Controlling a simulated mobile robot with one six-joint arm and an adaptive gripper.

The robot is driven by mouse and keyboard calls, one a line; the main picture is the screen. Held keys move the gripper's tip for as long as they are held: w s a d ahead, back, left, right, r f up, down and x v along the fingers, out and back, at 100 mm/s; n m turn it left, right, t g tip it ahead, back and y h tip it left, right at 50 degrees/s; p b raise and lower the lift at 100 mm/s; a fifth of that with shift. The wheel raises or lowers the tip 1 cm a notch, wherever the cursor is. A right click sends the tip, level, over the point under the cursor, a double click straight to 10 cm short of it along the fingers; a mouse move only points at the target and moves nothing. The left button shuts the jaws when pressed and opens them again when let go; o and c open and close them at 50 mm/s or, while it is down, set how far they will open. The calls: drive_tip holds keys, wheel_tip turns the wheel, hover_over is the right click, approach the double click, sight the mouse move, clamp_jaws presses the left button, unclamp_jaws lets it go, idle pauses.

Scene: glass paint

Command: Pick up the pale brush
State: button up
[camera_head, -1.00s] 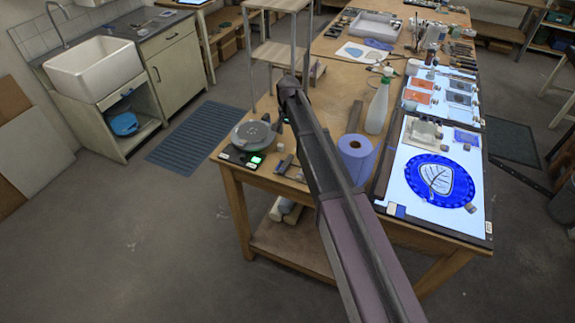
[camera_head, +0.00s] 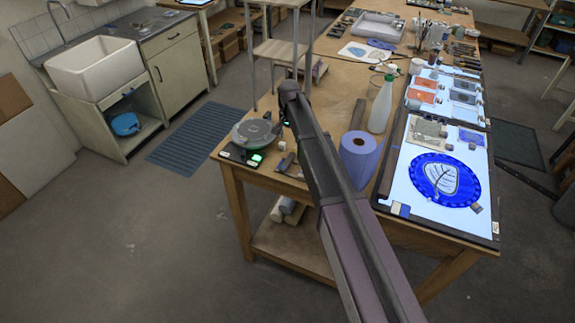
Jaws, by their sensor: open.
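I cannot single out the pale brush. Several thin brush-like handles stand in a jar (camera_head: 436,37) at the far right of the bench, too small to tell their colours. My arm reaches up from the bottom of the view over the wooden bench. My gripper (camera_head: 282,116) is mostly hidden behind the arm's end; only a dark bit shows, beside the round grey turntable (camera_head: 257,132). It is open, and I see nothing held in it.
A blue paper roll (camera_head: 359,155) and a white spray bottle (camera_head: 381,104) stand right of my arm. A lit panel (camera_head: 408,165) carries a blue disc (camera_head: 462,192) with a leaf design. A wooden stand (camera_head: 277,50) rises behind. Grey floor is open at left.

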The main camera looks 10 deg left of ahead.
drive_tip(key=b, duration=0.5)
hover_over(289, 159)
drive_tip(key=shift+w+f, duration=0.2)
drive_tip(key=shift+f, duration=2.6)
drive_tip(key=shift+f, duration=0.15)
drive_tip(key=f+b, duration=0.5)
drive_tip(key=shift+s, duration=0.2)
clamp_jaws()
